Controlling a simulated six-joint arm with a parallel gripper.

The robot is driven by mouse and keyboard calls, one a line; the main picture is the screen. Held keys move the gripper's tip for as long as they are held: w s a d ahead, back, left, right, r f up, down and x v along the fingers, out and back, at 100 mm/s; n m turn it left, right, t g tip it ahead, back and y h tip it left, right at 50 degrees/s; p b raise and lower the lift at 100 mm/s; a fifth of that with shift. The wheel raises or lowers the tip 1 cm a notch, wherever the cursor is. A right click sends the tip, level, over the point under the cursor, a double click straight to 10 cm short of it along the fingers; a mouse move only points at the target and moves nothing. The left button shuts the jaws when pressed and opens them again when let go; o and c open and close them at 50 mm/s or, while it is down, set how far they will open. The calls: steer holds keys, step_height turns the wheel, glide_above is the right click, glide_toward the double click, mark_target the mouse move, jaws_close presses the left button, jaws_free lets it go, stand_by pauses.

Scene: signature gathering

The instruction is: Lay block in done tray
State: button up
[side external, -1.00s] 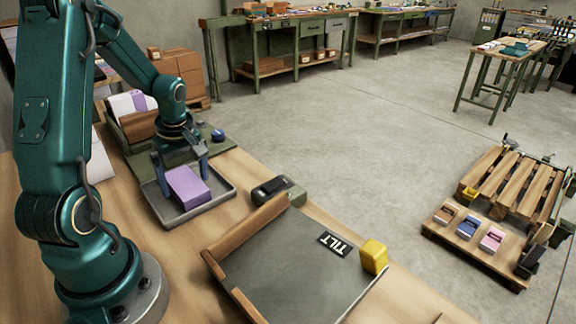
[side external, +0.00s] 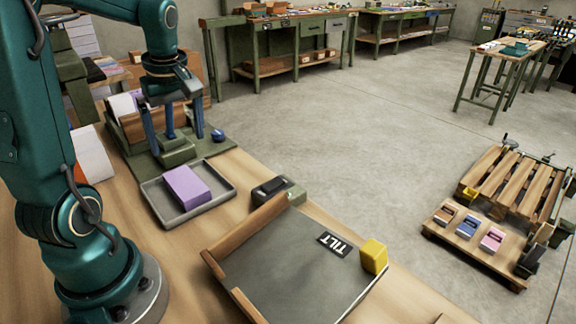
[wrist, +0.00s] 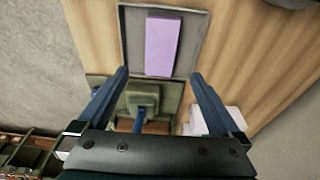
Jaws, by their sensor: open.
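The purple block (side external: 187,187) lies flat inside the shallow grey tray (side external: 224,193) on the wooden bench. In the wrist view the block (wrist: 161,46) rests in the tray (wrist: 133,48), beyond my fingertips. My gripper (side external: 172,143) is open and empty, raised behind the tray and apart from the block. In the wrist view its two blue fingers (wrist: 158,72) are spread wide with nothing between them. The block is fully visible.
A green fixture with a blue knob (side external: 217,135) stands behind the tray, below my gripper. A grey board marked TILT (side external: 290,262) with wooden rails and a yellow block (side external: 374,256) lies at the front. A dark stamp-like device (side external: 272,188) sits right of the tray.

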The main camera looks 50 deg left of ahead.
steer(key=s+d+r+m+t+h, duration=0.1)
steer(key=s+d+m+t, duration=0.1)
steer(key=d+m, duration=0.7)
steer(key=s+d+r+m+t+h, duration=0.1)
steer(key=s+d+m+t, duration=0.1)
steer(key=d+m, duration=0.7)
steer(key=shift+d+t, duration=0.7)
steer(key=shift+t, duration=0.1)
